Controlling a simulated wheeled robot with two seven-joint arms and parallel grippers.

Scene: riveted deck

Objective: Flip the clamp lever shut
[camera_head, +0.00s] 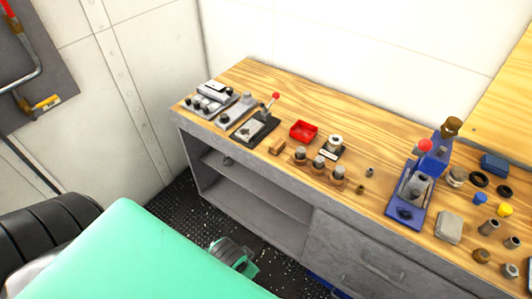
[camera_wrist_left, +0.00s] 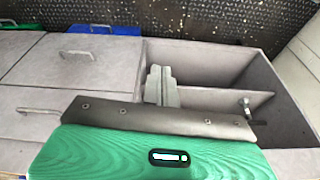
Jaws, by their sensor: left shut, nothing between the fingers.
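The toggle clamp (camera_head: 253,128) sits on a dark base plate near the left end of the wooden bench in the head view. Its lever with a red ball knob (camera_head: 276,95) stands raised and tilted toward the back right. My left gripper shows in the left wrist view (camera_wrist_left: 161,84), its grey fingers together and empty, in front of the grey cabinet's open compartments. It is well away from the clamp, which is outside the wrist view. My right gripper is in neither view.
The bench top (camera_head: 385,160) also holds a red tray (camera_head: 303,131), a wooden block with knobs (camera_head: 319,164) and a blue press (camera_head: 410,195) with its own red knob. Control boxes (camera_head: 209,98) stand left of the clamp. The cabinet shelf (camera_head: 250,185) lies below.

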